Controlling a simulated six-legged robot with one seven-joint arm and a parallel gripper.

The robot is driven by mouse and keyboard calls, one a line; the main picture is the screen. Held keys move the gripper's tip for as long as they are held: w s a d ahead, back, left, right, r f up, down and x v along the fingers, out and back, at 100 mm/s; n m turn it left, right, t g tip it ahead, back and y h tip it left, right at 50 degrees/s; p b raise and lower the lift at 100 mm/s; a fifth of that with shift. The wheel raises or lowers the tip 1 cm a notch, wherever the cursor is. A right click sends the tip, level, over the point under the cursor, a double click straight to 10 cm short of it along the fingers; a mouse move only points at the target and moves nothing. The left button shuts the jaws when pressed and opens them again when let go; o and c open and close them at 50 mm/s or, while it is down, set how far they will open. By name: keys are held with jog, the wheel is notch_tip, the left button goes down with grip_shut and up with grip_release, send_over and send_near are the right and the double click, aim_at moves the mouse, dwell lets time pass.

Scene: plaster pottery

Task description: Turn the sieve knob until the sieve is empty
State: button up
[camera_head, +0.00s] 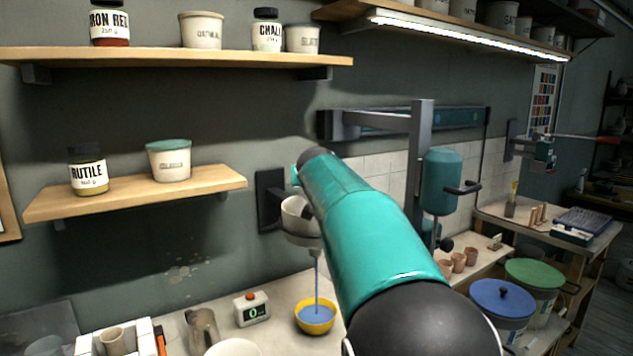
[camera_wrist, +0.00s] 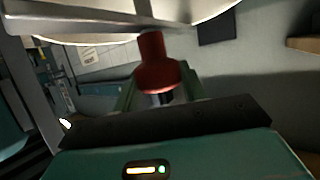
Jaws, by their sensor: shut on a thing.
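The sieve (camera_head: 296,214) is a pale bowl in a metal ring on a dark wall plate, partly hidden by my teal arm. A thin blue stream (camera_head: 317,280) runs from under it into a yellow bowl (camera_head: 315,327), which holds blue liquid. In the wrist view, the red sieve knob (camera_wrist: 157,62) stands below the sieve's metal frame (camera_wrist: 100,30). My gripper (camera_wrist: 160,92) is shut on the knob, with its green fingers on either side. My arm hides the gripper and knob in the head view. The sieve's inside is not visible.
A small scale (camera_head: 252,309) with a green display stands left of the yellow bowl. A metal pitcher (camera_head: 203,329) and a mug (camera_head: 117,338) are farther left. Shelves with jars line the wall. Lidded buckets (camera_head: 502,299) stand at right.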

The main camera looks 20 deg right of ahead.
jog(key=shift+m+g+h, duration=2.1)
jog(key=shift+m+h, duration=0.9)
jog(key=shift+m, duration=0.1)
jog(key=shift+g, duration=0.3)
jog(key=o, duration=1)
jog(key=shift+c, duration=0.2)
jog(key=v, duration=1.3)
jog(key=shift+s+a, duration=0.3)
